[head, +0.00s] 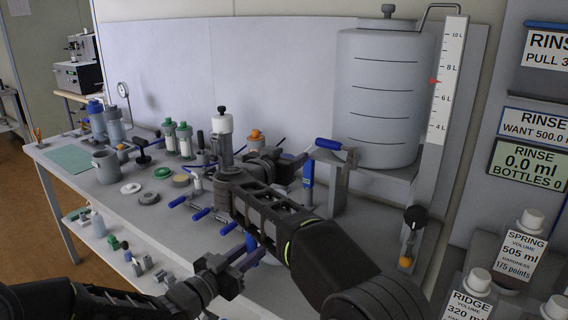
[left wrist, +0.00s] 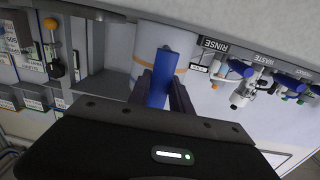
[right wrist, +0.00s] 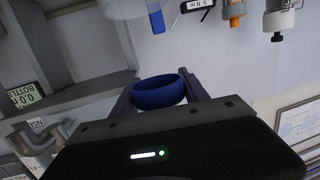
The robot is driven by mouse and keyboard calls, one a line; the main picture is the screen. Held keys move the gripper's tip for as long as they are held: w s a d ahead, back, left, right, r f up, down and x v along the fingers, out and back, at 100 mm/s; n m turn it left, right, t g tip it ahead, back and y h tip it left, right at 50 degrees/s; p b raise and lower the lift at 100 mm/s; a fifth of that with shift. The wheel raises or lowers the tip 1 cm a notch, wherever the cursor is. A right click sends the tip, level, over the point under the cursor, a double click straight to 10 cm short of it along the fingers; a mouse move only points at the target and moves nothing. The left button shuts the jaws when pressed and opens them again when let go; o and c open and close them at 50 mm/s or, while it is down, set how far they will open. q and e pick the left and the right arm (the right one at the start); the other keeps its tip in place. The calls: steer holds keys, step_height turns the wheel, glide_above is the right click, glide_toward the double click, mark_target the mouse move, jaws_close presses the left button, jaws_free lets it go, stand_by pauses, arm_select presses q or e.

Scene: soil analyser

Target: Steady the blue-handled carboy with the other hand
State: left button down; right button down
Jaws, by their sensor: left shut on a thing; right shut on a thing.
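In the left wrist view my left gripper (left wrist: 166,92) is shut on an upright blue handle (left wrist: 172,70). A pale cylinder with an orange band (left wrist: 147,42) stands behind that handle. In the right wrist view my right gripper (right wrist: 160,98) is shut on a blue ring-shaped handle (right wrist: 158,92). The vessel under this ring is not clearly shown, so I cannot tell whether it is the carboy. In the head view my left gripper (head: 243,256) is low at the bench front, and my right gripper (head: 287,166) is farther back above the bench.
A large grey tank (head: 378,95) stands on a raised shelf at right, beside a level scale (head: 449,80). Blue-handled taps (head: 200,214) line the bench front. Bottles (head: 112,125) and small jars crowd the left. A labelled panel (head: 528,160) bounds the right side.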

arm_select(q)
steer(key=shift+s, duration=0.2)
steer(key=shift+a, duration=0.15)
steer(key=shift+w+d+f, duration=0.1)
steer(key=shift+w+d, duration=0.1)
steer(key=shift+w, duration=0.05)
arm_select(e)
steer(key=w+d, duration=0.1)
steer(key=w+d+r, duration=0.2)
steer(key=w, duration=0.1)
steer(key=shift+r, duration=0.25)
arm_select(q)
steer(key=shift+s, duration=0.1)
steer(key=c, duration=1.1)
jaws_free()
steer(key=shift+a, duration=0.15)
